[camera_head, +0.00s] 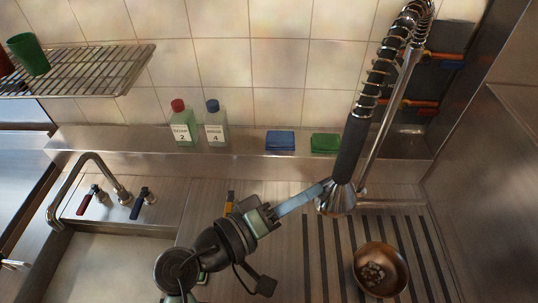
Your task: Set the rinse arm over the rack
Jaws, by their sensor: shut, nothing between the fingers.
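The rinse arm (349,150) hangs from a coiled-spring hose at the upper right, with a black grip and a flared metal spray head (336,200) pointing down. A slatted area with dark stripes (325,265), which may be the rack, lies below it; a wire rack (90,75) is also on the wall at the upper left. My gripper (326,186) is shut and empty, its fingers reaching up and right to the left side of the rinse arm, just above the spray head. I cannot tell whether they touch it.
A copper bowl (404,276) holding small grey pieces stands on the slats. Two bottles (184,130) (215,127), a blue sponge (280,141) and a green sponge (325,143) are on the ledge. A faucet (68,185) stands at left; a metal wall (490,170) bounds the right.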

